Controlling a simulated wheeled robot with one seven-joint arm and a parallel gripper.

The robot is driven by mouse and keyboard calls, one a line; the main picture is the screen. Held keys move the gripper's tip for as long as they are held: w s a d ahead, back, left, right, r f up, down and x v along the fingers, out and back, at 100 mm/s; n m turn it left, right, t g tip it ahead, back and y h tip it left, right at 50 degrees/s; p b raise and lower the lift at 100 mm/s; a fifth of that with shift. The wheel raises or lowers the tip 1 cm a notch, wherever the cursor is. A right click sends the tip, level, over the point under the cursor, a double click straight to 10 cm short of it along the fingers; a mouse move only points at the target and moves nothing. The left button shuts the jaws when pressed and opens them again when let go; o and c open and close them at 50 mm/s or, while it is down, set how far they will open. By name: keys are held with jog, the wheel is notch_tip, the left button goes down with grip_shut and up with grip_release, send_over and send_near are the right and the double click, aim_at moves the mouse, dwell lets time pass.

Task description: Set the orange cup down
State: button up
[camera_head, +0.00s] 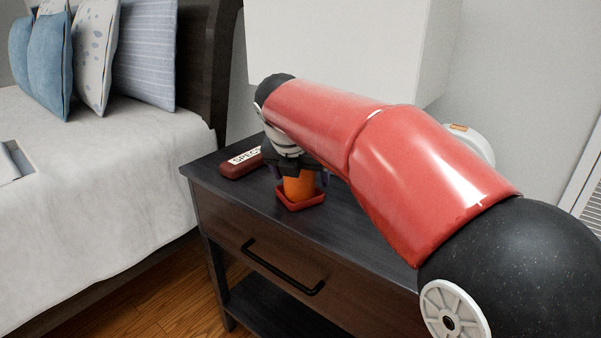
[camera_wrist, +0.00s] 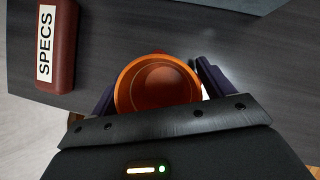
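The orange cup (camera_head: 299,188) stands upright in a small red square tray (camera_head: 302,205) on the dark nightstand. The wrist view looks down into the cup (camera_wrist: 158,84), which appears empty. My gripper (camera_head: 301,177) points down around the cup, one dark finger on each side. In the wrist view, a narrow light gap shows between the cup and the right finger of my gripper (camera_wrist: 157,88); the left finger is partly hidden by the cup. The fingers look parted from the cup. Most of the tray is hidden beneath the cup in the wrist view.
A dark red case labelled SPECS (camera_head: 241,163) lies left of the tray; it also shows in the wrist view (camera_wrist: 56,45). The nightstand (camera_head: 246,203) has a drawer with a black handle. A bed (camera_head: 90,200) stands at the left. A white round object (camera_head: 470,143) is behind my arm.

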jog(key=shift+r, duration=0.1)
jog(key=shift+s+r, duration=0.1)
jog(key=shift+r, duration=0.2)
jog(key=p+v, duration=0.2)
jog(key=v, duration=0.9)
jog(key=shift+r, duration=0.2)
jog(key=shift+s, duration=0.15)
